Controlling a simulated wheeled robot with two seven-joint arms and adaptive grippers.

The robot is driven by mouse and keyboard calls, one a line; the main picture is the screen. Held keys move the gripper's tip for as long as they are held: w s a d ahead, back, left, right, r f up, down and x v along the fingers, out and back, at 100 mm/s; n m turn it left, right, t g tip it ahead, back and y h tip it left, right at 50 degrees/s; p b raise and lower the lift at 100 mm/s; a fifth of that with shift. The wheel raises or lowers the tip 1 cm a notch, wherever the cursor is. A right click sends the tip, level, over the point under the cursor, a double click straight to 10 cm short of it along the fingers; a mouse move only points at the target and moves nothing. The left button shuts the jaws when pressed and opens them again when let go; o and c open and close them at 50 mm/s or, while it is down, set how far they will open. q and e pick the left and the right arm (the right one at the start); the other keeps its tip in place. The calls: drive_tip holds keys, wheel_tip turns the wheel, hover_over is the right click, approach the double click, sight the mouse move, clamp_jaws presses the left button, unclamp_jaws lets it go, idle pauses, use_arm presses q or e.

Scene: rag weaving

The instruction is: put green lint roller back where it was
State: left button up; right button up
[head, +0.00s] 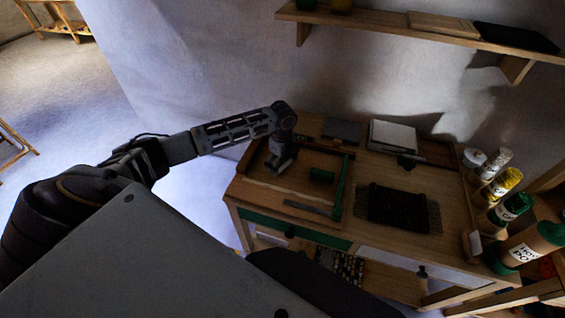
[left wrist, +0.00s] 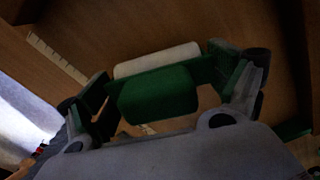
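A green lint roller with a pale cylinder (left wrist: 157,60) behind its green part (left wrist: 158,93) shows in the left wrist view, framed between the two fingers of my left gripper (left wrist: 165,92). The fingers are spread, with a visible gap on the left side of the roller; I cannot tell whether anything touches. In the head view my left gripper (head: 281,163) points down over a shallow wooden tray (head: 262,187). My right gripper is not in view.
A dark woven piece (head: 398,207) lies right of the tray. A white pad (head: 392,136) and a dark grey slab (head: 342,131) are at the back. Several jars, including a yellow one (head: 503,182), line the right edge. A wall shelf (head: 400,30) hangs above.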

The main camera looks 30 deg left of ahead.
use_arm(q)
drive_tip(key=shift+r, duration=0.15)
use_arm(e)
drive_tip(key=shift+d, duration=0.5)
use_arm(q)
drive_tip(key=shift+r, duration=0.5)
wheel_tip(320, 180, up, 10)
drive_tip(key=shift+r, duration=0.5)
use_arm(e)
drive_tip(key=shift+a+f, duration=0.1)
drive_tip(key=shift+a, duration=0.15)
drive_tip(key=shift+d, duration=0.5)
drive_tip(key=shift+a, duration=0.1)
